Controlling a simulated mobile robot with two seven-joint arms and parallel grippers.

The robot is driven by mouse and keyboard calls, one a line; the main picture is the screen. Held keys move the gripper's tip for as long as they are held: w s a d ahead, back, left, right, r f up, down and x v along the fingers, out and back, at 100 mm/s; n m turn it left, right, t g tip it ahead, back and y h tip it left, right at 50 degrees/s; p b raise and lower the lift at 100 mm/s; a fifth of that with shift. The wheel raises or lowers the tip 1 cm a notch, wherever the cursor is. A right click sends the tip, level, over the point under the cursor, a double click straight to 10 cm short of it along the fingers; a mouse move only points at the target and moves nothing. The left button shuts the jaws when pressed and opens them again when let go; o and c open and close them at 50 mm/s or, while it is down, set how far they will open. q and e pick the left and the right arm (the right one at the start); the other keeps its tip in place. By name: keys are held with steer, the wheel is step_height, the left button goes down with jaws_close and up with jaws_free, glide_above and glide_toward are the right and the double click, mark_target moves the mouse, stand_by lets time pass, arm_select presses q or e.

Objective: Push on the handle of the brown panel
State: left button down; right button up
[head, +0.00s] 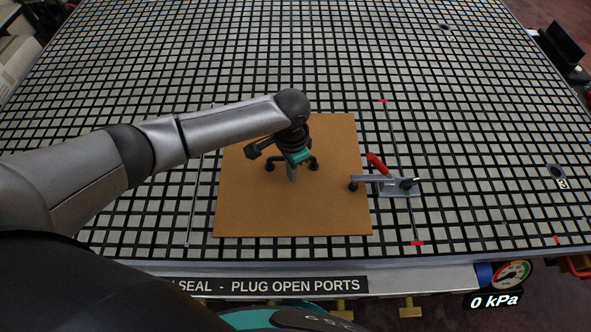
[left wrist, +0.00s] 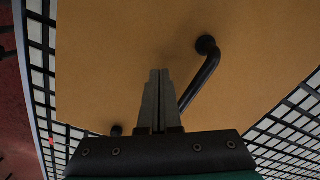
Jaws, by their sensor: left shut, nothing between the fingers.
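The brown panel (head: 290,215) lies flat on the grid table. Its black handle (head: 312,163) stands near the panel's middle, partly hidden behind my left gripper (head: 292,176) in the head view. My left gripper points down over the panel with its fingers shut and empty. I cannot tell whether the fingers touch the handle. My right gripper is not in view.
A toggle clamp with a red lever (head: 377,163) stands at the panel's right edge, its black pad by the panel. A pressure gauge (head: 512,274) reading 0 kPa is at the front right. The grid table (head: 470,140) around is mostly clear.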

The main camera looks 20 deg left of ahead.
arm_select(q)
steer(key=shift+w+a+b, duration=0.25)
steer(key=shift+w+b, duration=0.1)
steer(key=shift+w, duration=0.5)
steer(key=shift+w, duration=0.25)
steer(key=shift+w+a+r, duration=0.1)
steer(key=shift+w+a+r, duration=0.1)
steer(key=shift+w+r, duration=0.05)
steer(key=shift+w, duration=0.1)
steer(key=shift+p, duration=1.95)
stand_by(2.7)
steer(key=shift+s+p, duration=0.5)
steer(key=shift+p, duration=0.2)
steer(key=shift+s+d+p, duration=0.3)
steer(key=shift+s+p, duration=0.3)
steer(key=shift+s, duration=0.1)
steer(key=shift+s+d+p, duration=0.3)
steer(key=shift+s+p, duration=0.3)
steer(key=shift+s, duration=0.1)
